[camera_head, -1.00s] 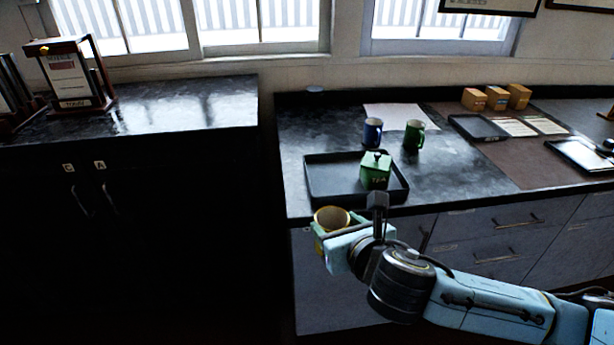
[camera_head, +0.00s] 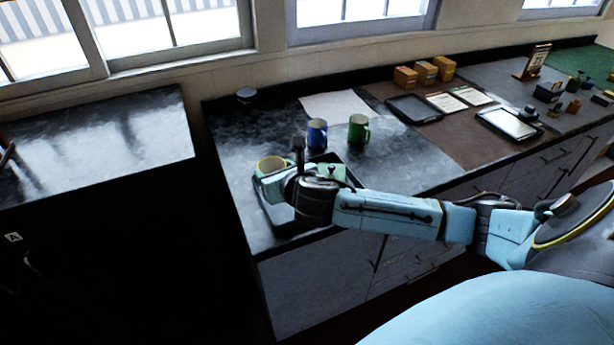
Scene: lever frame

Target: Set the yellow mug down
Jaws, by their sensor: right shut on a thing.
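The yellow mug (camera_head: 271,164) is at the end of my right arm, over the left part of the dark tray (camera_head: 269,210) on the counter. My right gripper (camera_head: 268,178) is shut on it, though the fingers are mostly hidden by the wrist. The mug looks upright, with its open top showing. I cannot tell whether its base touches anything. A green tea box (camera_head: 330,172) in the tray is partly hidden behind my arm. My left gripper is not in view.
A blue mug (camera_head: 317,134) and a green mug (camera_head: 359,129) stand behind the tray, near a pale sheet (camera_head: 335,105). Small orange boxes (camera_head: 427,73) and a dark flat tray (camera_head: 413,109) are farther right.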

